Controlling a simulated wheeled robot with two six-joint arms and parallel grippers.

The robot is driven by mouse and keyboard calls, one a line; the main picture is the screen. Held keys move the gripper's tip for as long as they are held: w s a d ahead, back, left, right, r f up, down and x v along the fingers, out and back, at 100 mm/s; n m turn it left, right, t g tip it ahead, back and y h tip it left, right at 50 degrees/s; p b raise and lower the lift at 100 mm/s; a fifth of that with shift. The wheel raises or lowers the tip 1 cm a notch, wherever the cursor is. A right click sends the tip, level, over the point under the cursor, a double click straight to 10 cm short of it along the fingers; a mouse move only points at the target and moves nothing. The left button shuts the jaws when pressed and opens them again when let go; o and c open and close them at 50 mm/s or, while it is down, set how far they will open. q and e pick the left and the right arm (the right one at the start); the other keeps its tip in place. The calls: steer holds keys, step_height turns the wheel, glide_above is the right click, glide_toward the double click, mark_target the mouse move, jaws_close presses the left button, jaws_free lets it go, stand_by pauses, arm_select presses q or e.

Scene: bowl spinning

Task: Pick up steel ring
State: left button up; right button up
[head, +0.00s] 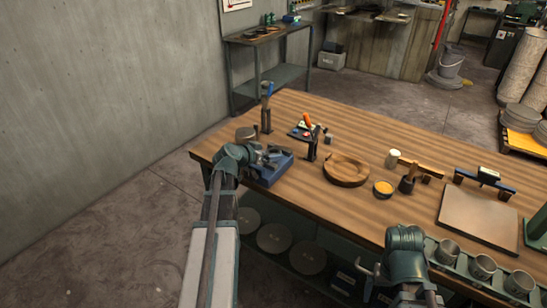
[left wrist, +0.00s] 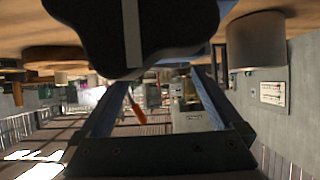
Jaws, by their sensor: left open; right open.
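I cannot clearly make out a steel ring. A short grey metal cylinder (head: 246,134) stands at the table's left end, just behind my left gripper; a grey cylinder, likely the same one, shows in the left wrist view (left wrist: 257,42). My left gripper (head: 272,156) is open, low over a blue tray or block (head: 273,174), and partly hides what is there. In the left wrist view a dark rounded shape (left wrist: 150,30) with a pale stripe lies close before the fingers; whether they touch it is unclear. My right gripper (head: 366,272) is open near the table's front edge.
A stand with an orange-handled tool (head: 309,135) and a turned wooden bowl or ring (head: 346,169) stand right of the left gripper.

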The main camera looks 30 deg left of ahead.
mark_target(275, 151)
arm_select(q)
steer(key=b+x, duration=0.1)
steer(key=x, duration=0.2)
steer(key=shift+s, duration=0.1)
steer(key=shift+c, duration=0.2)
jaws_close()
steer(key=shift+r, duration=0.1)
